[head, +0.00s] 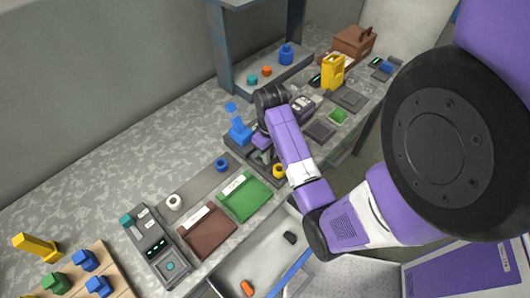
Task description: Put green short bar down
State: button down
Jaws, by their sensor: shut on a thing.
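My gripper (262,156) is small in the head view, at the end of my purple arm. It points down over the dark fixture at the middle of the bench, just right of a blue upright piece (239,130). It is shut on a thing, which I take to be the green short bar. The bar is too small and too hidden by the gripper and arm to make out its shape. I cannot tell whether it touches the surface below.
A green tray (244,196) and a brown tray (206,232) lie in front. A yellow round piece (279,171) sits close to the gripper. An open drawer (228,278) holds orange and black pieces. A control box (157,245) stands left. Bare bench (110,165) lies behind.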

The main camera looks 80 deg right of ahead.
jog(key=shift+f, duration=0.75)
jog(key=shift+f, duration=0.15)
jog(key=c, duration=1.3)
grip_release()
